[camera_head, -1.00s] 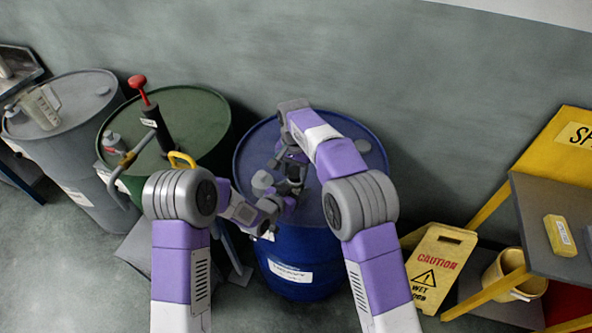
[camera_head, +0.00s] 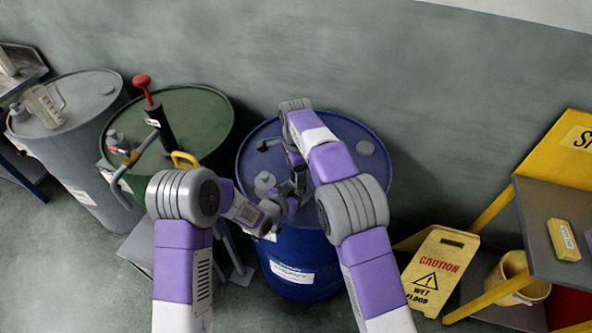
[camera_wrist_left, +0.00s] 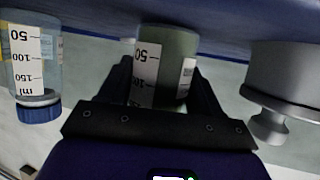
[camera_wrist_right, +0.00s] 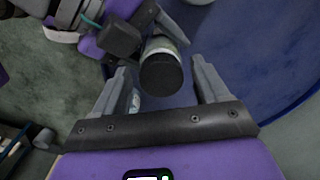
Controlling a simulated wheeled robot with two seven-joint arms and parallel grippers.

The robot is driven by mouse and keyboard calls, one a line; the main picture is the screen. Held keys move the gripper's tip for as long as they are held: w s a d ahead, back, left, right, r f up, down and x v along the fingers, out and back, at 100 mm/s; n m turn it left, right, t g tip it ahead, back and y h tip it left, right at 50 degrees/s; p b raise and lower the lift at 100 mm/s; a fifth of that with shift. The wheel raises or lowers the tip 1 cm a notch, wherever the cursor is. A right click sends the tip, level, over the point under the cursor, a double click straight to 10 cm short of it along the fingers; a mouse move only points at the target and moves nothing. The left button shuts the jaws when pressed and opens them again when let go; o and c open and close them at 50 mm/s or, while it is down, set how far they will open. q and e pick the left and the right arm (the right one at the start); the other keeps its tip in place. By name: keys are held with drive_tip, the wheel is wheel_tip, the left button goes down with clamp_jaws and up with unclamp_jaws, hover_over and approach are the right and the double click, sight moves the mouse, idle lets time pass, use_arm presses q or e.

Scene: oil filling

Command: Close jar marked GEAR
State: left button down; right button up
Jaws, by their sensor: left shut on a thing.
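A small graduated jar with greenish contents (camera_wrist_left: 168,62) is held between the fingers of my left gripper (camera_wrist_left: 165,85) over the blue drum (camera_head: 245,165). In the right wrist view the jar's dark round end (camera_wrist_right: 161,73) faces me; whether this is a lid or an opening I cannot tell. No GEAR marking is readable. My right gripper (camera_wrist_right: 160,85) is open, its fingers apart, with the jar end in the gap beyond the tips. In the head view both grippers meet over the drum's front, and my arms hide most of the jar.
Another graduated jar with a blue cap (camera_wrist_left: 38,80) and a grey metal container (camera_wrist_left: 285,75) stand close to the left gripper. A green drum (camera_head: 205,115) and a grey drum (camera_head: 85,140) stand left. A yellow caution sign (camera_head: 437,270) and a shelf (camera_head: 535,215) stand right.

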drive_tip(key=shift+r, duration=2.25)
